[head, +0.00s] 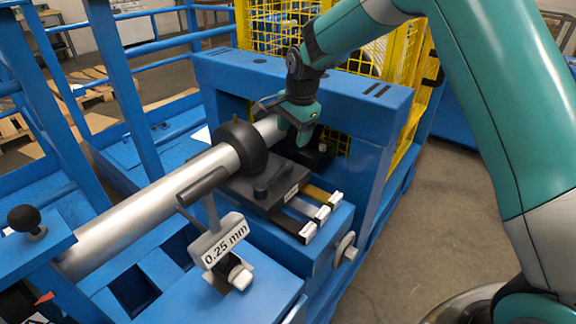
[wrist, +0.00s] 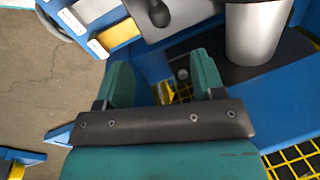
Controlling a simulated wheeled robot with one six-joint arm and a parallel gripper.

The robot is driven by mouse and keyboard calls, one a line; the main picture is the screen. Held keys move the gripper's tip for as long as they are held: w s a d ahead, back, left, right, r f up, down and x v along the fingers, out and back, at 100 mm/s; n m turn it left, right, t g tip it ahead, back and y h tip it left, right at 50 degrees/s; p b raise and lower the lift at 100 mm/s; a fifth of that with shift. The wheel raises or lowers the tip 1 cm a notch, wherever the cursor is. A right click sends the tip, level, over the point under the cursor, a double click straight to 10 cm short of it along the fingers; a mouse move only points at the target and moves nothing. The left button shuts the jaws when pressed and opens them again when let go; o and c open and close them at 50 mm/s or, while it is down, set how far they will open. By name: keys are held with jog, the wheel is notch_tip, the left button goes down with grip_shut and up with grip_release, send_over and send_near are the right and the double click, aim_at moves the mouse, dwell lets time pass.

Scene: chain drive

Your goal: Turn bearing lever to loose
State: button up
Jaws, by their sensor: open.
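The silver shaft (head: 150,198) runs through a black round bearing housing (head: 242,148), mounted on a dark block (head: 282,183). A short black lever-like piece with a rounded end (head: 262,189) stands on that block. A similar dark piece shows at the top of the wrist view (wrist: 160,12); I take it for the bearing lever, but its setting cannot be read. My gripper (head: 301,143) points down beyond the housing, near the shaft's far end. In the wrist view its two green fingers (wrist: 162,82) are apart with nothing between them. The shaft (wrist: 258,35) is beside the right finger.
Strips with white ends (head: 322,213) lie at the block's front edge. A grey tag reading 0.25 mm (head: 220,240) stands in front, with a dark bar (head: 202,187) above it. A blue frame beam (head: 300,85) stands behind my gripper. Yellow mesh fencing (head: 275,22) is farther back.

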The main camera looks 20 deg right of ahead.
aim_at(289, 163)
jog(key=f, duration=0.4)
jog(key=w+f, duration=0.1)
jog(key=f, duration=0.3)
jog(key=w+a+f, duration=0.1)
jog(key=f, duration=0.3)
jog(key=shift+w, duration=0.1)
jog(key=shift+c, duration=0.2)
jog(key=c, duration=1.1)
jog(key=shift+d, duration=0.1)
grip_shut()
jog(key=shift+d, duration=0.1)
